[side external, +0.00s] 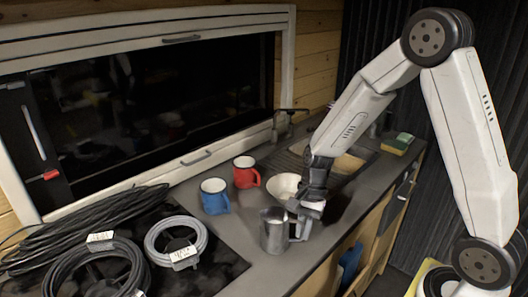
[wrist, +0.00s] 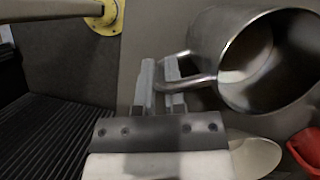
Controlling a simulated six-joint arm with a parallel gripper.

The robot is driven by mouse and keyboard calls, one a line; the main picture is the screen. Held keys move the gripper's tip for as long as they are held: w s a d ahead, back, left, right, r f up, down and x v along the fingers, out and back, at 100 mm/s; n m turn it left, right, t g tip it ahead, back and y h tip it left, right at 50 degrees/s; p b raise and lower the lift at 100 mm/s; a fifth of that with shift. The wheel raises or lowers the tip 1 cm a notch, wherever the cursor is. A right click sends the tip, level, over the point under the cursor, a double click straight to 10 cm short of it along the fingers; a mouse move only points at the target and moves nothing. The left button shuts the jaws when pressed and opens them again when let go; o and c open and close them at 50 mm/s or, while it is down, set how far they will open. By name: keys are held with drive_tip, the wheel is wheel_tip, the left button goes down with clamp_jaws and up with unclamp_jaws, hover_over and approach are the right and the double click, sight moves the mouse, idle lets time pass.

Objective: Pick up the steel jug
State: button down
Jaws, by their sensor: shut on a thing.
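The steel jug (side external: 274,236) stands upright on the grey counter near its front edge, its handle on the right side. In the wrist view the open-topped jug (wrist: 232,85) fills the upper right, with its handle toward my fingers. My gripper (side external: 305,212) comes down from the right and is shut on the jug's handle. In the wrist view my gripper's two fingers (wrist: 160,85) lie on either side of the handle's end. I cannot tell for sure whether the jug's base touches the counter.
A blue mug (side external: 214,200), a red mug (side external: 246,176) and a white bowl (side external: 283,187) stand just behind the jug. Coiled cables (side external: 178,246) lie at the left on a dark panel. A sink and a yellow-green sponge (side external: 398,145) are at the far right. The counter's front edge is close.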

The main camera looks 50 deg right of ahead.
sight(304, 225)
drive_tip(key=shift+r, duration=0.3)
drive_tip(key=shift+r, duration=1.35)
drive_tip(key=s+r, duration=0.9)
drive_tip(key=s, duration=0.4)
drive_tip(key=shift+s+r, duration=0.3)
drive_tip(key=shift+s, duration=0.05)
drive_tip(key=shift+s+d, duration=0.1)
drive_tip(key=shift+s, duration=0.05)
idle(0.6)
drive_tip(key=shift+w+r, duration=0.1)
drive_tip(key=shift+w, duration=0.1)
idle(0.4)
